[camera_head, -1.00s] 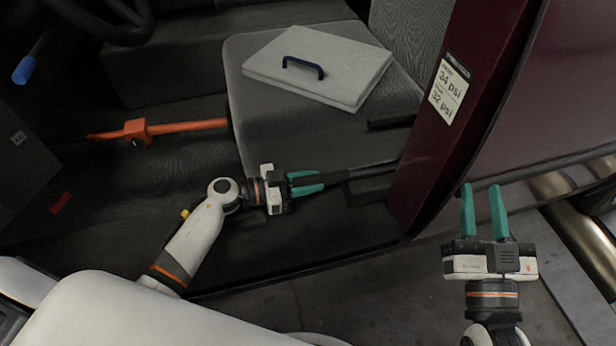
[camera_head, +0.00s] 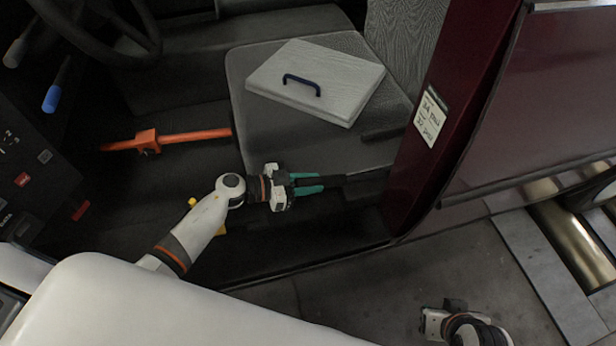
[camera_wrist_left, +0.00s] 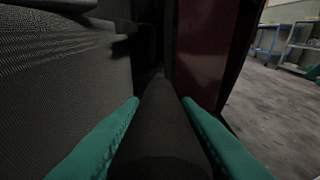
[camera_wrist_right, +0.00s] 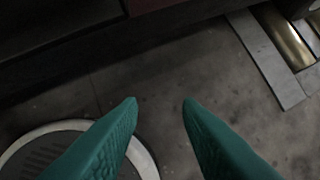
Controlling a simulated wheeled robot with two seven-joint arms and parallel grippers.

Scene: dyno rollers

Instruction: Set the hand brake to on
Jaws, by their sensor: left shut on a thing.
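The hand brake is a dark lever (camera_head: 335,181) low beside the driver's seat, close to the maroon door pillar. My left gripper (camera_head: 308,184) is shut around its near end, with a teal finger on each side. In the left wrist view the dark lever (camera_wrist_left: 158,125) runs away from me between the two fingers (camera_wrist_left: 160,103). The lever's far end is in shadow, and I cannot tell its exact angle. My right gripper (camera_wrist_right: 160,103) is open and empty above the floor outside the car; in the head view its fingers are hidden.
A grey board (camera_head: 318,80) with a blue handle lies on the seat (camera_head: 285,140). An orange bar (camera_head: 190,137) lies left of the seat. The maroon pillar (camera_head: 440,140) stands right of the lever. Metal rollers (camera_head: 575,245) are set in the floor at the right.

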